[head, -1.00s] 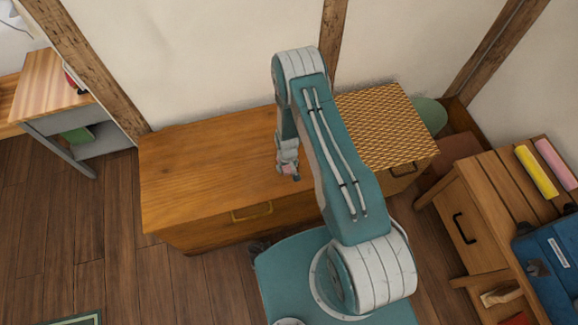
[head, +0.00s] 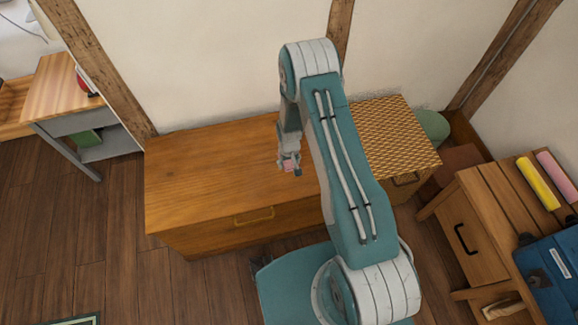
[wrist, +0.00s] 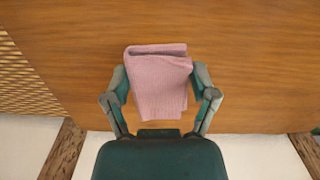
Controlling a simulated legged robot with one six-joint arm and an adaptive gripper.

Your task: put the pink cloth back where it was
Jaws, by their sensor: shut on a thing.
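A folded pink cloth (wrist: 160,85) is held between the two fingers of my gripper (wrist: 160,88) in the wrist view. The chest's bare wooden top (wrist: 240,60) lies behind the cloth in the wrist view. I cannot tell whether the cloth touches the top.
A woven-patterned box (head: 400,130) stands at the chest's right end. A slatted wooden table (head: 490,200) at the right bears a yellow roll (head: 538,183), a pink roll (head: 557,176) and a blue bag (head: 552,270). A small desk (head: 70,85) is at the left. The chest's left top is clear.

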